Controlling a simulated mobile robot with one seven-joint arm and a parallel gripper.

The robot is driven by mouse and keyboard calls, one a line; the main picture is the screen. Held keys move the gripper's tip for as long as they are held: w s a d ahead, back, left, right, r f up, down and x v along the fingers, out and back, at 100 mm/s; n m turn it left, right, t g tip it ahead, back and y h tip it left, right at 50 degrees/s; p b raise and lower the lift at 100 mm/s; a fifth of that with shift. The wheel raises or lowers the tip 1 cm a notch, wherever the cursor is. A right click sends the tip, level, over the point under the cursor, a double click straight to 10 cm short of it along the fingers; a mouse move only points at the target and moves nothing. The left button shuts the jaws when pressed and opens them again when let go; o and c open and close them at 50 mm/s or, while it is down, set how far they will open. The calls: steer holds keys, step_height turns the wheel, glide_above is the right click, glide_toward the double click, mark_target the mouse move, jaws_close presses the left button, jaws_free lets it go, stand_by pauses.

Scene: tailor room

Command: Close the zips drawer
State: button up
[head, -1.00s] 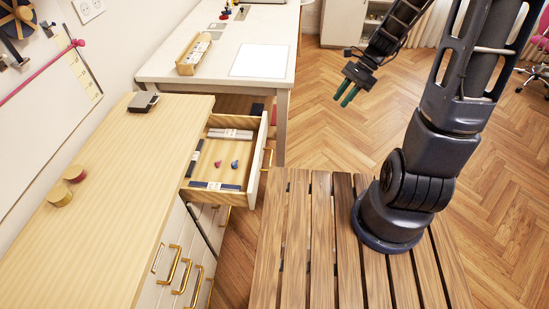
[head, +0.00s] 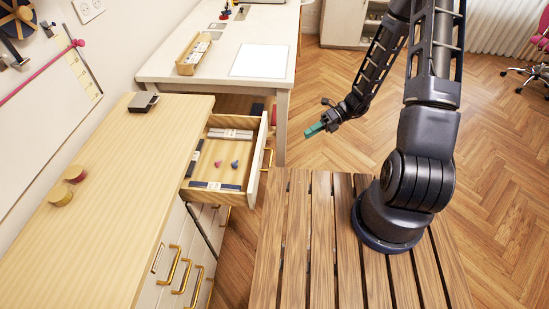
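The open drawer (head: 260,165) sticks out of the far end of the wooden cabinet (head: 120,190), to the left of my base. It holds packets (head: 230,134) at its far side, dark packets (head: 214,186) at its near side, and two small spools, one pink and one blue. A brass handle (head: 267,159) is on its front. My gripper (head: 314,129) with green fingertips hangs in the air to the right of the drawer front, apart from it and pointing left. From this side I cannot tell whether the fingers are apart.
A white table (head: 285,92) with a wooden tray (head: 194,54) stands behind the drawer. Closed drawers with brass handles (head: 181,276) line the cabinet front. A dark box (head: 143,102) and round tins (head: 60,195) lie on the cabinet top. Open floor lies beyond my slatted base.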

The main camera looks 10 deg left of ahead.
steer(key=s+a+f+m+y, duration=0.1)
steer(key=s+a+f+m, duration=0.2)
steer(key=a, duration=0.3)
steer(key=s+a+f+m+y, duration=0.1)
steer(key=s+a+f+m, duration=0.2)
steer(key=a+f, duration=0.3)
steer(key=shift+s+a+f+m+t+y, duration=0.15)
steer(key=shift+a+f+m+t+y, duration=0.2)
steer(key=shift+a, duration=0.4)
steer(key=shift+r, duration=0.1)
steer(key=shift+c, duration=0.4)
jaws_close()
